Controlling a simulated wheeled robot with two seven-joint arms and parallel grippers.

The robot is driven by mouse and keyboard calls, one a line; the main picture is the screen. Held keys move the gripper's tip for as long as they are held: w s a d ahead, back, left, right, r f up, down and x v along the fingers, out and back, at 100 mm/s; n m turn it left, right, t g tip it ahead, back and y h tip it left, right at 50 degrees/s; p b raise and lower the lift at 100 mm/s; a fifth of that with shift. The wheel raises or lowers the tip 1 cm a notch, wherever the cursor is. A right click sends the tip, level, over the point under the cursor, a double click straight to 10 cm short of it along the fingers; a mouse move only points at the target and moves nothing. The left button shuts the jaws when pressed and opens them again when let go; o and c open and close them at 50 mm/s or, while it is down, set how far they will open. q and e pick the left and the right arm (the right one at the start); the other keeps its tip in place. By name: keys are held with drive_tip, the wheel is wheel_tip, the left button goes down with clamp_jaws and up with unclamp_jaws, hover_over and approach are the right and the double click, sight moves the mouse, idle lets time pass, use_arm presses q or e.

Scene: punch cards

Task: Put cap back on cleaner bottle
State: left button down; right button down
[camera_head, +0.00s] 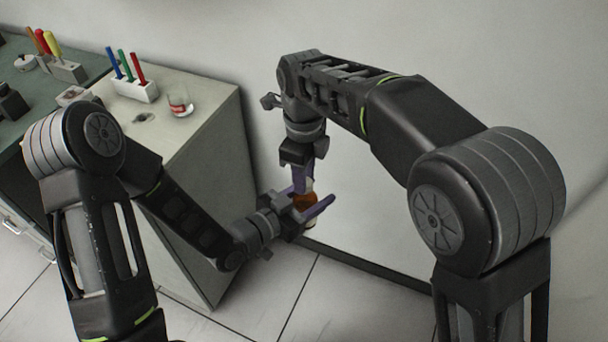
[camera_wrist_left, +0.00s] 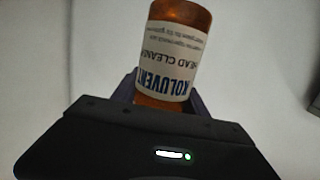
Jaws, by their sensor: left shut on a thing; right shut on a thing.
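The cleaner bottle (camera_head: 303,202) is amber-brown with a white label. My left gripper (camera_head: 309,206), with purple fingers, is shut around it and holds it in the air beside the cabinet. In the left wrist view the bottle (camera_wrist_left: 183,48) fills the upper middle, its label text upside down, its lower end in the picture hidden behind my gripper. My right gripper (camera_head: 303,184) points down from above, directly over the bottle, and is shut on a small pale thing at the bottle's top, seemingly the cap. The fingers mostly hide it, and I cannot tell whether it touches the bottle.
A pale cabinet (camera_head: 200,150) stands left of the grippers. A green-topped bench (camera_head: 75,45) with tools is at the far left. A bare wall (camera_head: 400,50) stands behind.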

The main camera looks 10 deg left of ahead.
drive_tip(key=m, duration=0.8)
drive_tip(key=f+m, duration=0.1)
drive_tip(key=shift+s+d+f+m, duration=0.1)
drive_tip(key=shift+s+d+m, duration=0.05)
drive_tip(key=shift+d+m, duration=0.2)
drive_tip(key=shift+a+m, duration=0.1)
drive_tip(key=shift+m, duration=0.35)
drive_tip(key=shift+w+a+r+m, duration=0.1)
drive_tip(key=shift+w+r+m, duration=0.1)
drive_tip(key=shift+r+m, duration=0.3)
drive_tip(key=c, duration=1.1)
unclamp_jaws()
drive_tip(key=shift+r, duration=0.2)
